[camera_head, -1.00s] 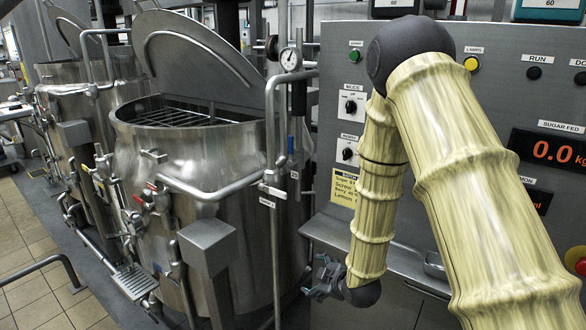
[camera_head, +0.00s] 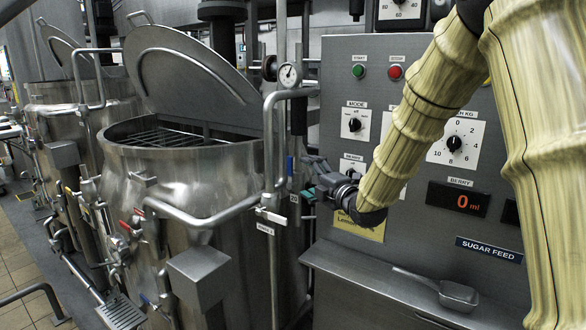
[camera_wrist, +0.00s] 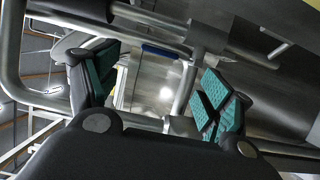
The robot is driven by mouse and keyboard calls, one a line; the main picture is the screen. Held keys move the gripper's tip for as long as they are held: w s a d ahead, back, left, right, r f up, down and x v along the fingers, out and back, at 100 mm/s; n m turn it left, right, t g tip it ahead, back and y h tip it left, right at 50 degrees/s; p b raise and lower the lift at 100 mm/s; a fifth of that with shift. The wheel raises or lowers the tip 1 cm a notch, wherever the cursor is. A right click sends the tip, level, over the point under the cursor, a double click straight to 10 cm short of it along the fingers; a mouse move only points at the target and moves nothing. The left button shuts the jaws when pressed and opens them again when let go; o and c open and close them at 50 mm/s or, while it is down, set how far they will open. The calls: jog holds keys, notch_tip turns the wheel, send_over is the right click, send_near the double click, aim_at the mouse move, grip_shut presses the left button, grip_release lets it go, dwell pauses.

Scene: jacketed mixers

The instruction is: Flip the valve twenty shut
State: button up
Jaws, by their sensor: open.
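My gripper (camera_head: 312,179) is open and empty, just right of the vertical pipes at the mixer's right side. In the wrist view its teal-padded fingers (camera_wrist: 155,88) stand wide apart. A blue valve handle (camera_head: 290,166) is on a thin upright pipe left of my gripper, apart from it in the picture. A blue bar (camera_wrist: 165,53), seemingly this handle, lies beyond and between the fingers in the wrist view.
The steel mixer (camera_head: 205,180) stands with its lid (camera_head: 190,75) raised. Red-handled valves (camera_head: 130,220) are on its left. A control panel (camera_head: 340,80) and a shelf with a metal scoop (camera_head: 458,295) lie right. A bent pipe (camera_head: 268,120) and gauge (camera_head: 289,75) crowd the gripper's left.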

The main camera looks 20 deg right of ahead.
aim_at(292, 167)
jog(key=p+x, duration=0.2)
jog(key=x, duration=0.6)
jog(key=shift+w+a, duration=0.15)
jog(key=shift+w, duration=0.2)
jog(key=shift+c, duration=0.2)
jog(key=c, duration=1.4)
